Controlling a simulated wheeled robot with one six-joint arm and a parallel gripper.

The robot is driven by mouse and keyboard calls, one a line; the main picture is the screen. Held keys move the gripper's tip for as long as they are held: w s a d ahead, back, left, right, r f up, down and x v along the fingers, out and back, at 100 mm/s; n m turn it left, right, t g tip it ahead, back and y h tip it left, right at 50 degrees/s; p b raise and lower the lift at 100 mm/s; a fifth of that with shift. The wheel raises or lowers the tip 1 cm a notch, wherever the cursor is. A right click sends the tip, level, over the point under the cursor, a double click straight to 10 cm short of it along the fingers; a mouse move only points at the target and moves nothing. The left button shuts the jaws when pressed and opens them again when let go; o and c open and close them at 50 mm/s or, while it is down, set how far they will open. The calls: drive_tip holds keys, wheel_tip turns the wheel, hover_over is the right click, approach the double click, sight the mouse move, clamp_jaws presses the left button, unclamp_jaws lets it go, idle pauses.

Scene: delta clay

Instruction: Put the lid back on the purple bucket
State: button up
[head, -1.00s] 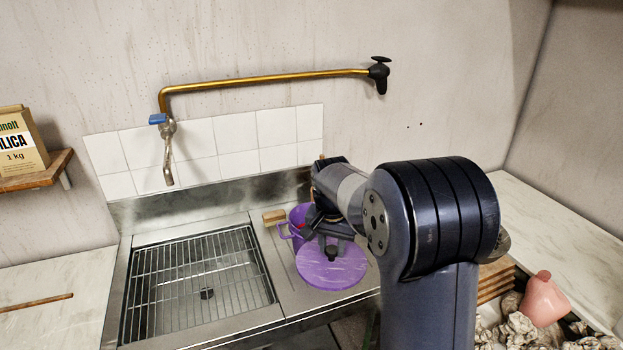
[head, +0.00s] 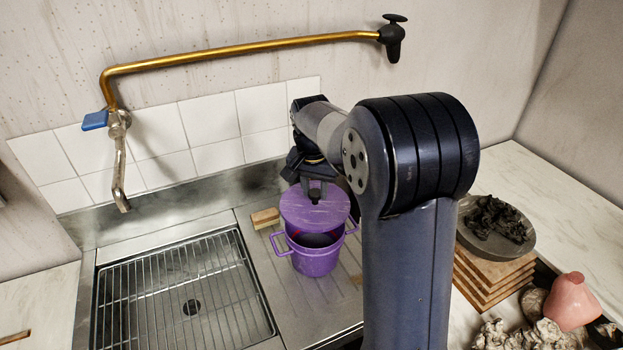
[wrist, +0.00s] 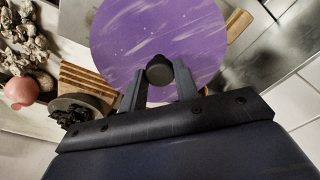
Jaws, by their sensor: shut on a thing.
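The purple bucket (head: 316,262) stands upright on the steel drainboard, with a handle on each side. My gripper (head: 316,192) is shut on the dark knob of the round purple lid (head: 312,212). In the head view the lid is tilted above the rear of the bucket, and the front of the opening shows dark beneath it. Whether the lid touches the rim I cannot tell. In the wrist view my gripper (wrist: 160,82) has the knob (wrist: 159,70) between its fingers. There the lid (wrist: 150,30) hides the bucket.
A sink with a wire rack (head: 185,300) lies left of the bucket. A wooden block (head: 265,218) sits behind it on the left. A tap (head: 119,165) is on the tiled wall. At right are stacked boards (head: 490,285), a grey dish (head: 510,245) and a pink vessel (head: 570,303).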

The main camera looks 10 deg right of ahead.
sight(315, 203)
drive_tip(key=shift+s+f+b, duration=0.15)
drive_tip(key=shift+f+b, duration=0.25)
drive_tip(key=shift+f, duration=0.05)
wheel_tip(315, 203, down, 3)
drive_tip(key=b, duration=0.2)
drive_tip(key=shift+f+b, duration=0.15)
drive_tip(key=shift+b, duration=0.2)
drive_tip(key=shift+f+b, duration=0.6)
drive_tip(key=shift+f, duration=0.45)
drive_tip(key=shift+r, duration=0.1)
drive_tip(key=shift+f, duration=0.2)
idle(1.2)
drive_tip(key=o, duration=1.6)
drive_tip(key=shift+c, duration=0.2)
drive_tip(key=shift+r+p, duration=0.15)
drive_tip(key=shift+p, duration=0.25)
